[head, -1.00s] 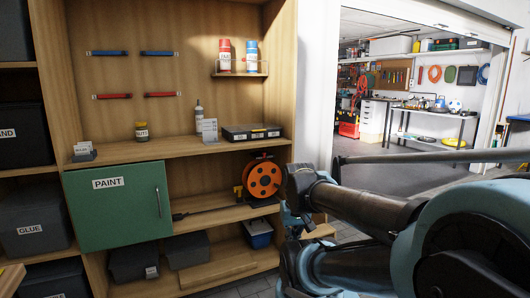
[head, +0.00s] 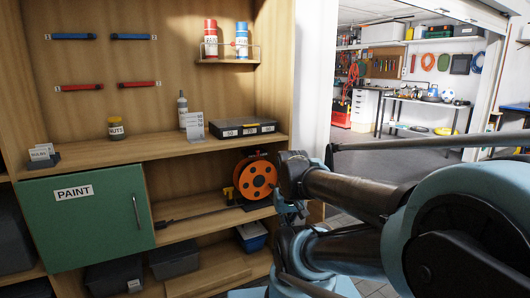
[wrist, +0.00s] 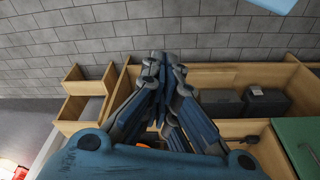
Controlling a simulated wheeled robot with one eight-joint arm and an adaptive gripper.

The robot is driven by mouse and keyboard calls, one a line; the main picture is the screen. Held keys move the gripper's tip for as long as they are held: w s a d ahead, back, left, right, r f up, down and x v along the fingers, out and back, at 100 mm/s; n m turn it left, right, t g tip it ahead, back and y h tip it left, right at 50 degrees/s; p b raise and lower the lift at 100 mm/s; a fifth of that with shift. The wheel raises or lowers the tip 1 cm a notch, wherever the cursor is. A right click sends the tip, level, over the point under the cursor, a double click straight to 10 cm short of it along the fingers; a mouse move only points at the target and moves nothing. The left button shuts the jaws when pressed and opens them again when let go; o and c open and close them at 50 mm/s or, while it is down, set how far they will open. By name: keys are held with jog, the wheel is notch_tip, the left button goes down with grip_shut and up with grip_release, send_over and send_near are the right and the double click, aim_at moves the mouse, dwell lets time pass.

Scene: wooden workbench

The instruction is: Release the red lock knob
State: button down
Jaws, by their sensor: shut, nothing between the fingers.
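No red lock knob can be made out in either view. My gripper (wrist: 160,62) shows in the wrist view with its dark blue-grey fingers brought together at the tips and nothing visible between them. A cable reel (head: 255,180) with an orange disc stands on the cabinet's middle shelf in the head view, close to the left of my arm. Only a small orange patch shows behind my gripper in the wrist view. My arm hides part of the shelf's right end.
The green PAINT door (head: 86,217) is shut, left of the reel. A black organiser case (head: 242,128) and a NUTS jar (head: 116,129) stand on the worktop (head: 158,143). Grey bins (head: 174,258) and a blue bin (head: 252,237) sit below. Open floor lies beyond the doorway.

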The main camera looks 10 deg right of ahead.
aim_at(258, 152)
jog(key=w+a+r+n+y, duration=0.1)
jog(key=w+r+n+y, duration=0.2)
jog(key=w, duration=0.4)
jog(key=w+a+r+t+y, duration=0.1)
jog(key=w+a+r+y, duration=0.2)
jog(key=w, duration=0.4)
jog(key=w+r+n+y, duration=0.2)
jog(key=w+r+y, duration=0.1)
jog(key=w+r, duration=0.3)
jog(key=w+d+n+t+y, duration=0.5)
jog(key=w+d+n+y, duration=0.1)
jog(key=w+d, duration=1.1)
jog(key=shift+w+r+n+t+y, duration=0.2)
jog(key=shift+w+n+t+y, duration=0.1)
jog(key=shift+n+y, duration=0.15)
jog(key=x, duration=1.4)
jog(key=shift+f, duration=0.1)
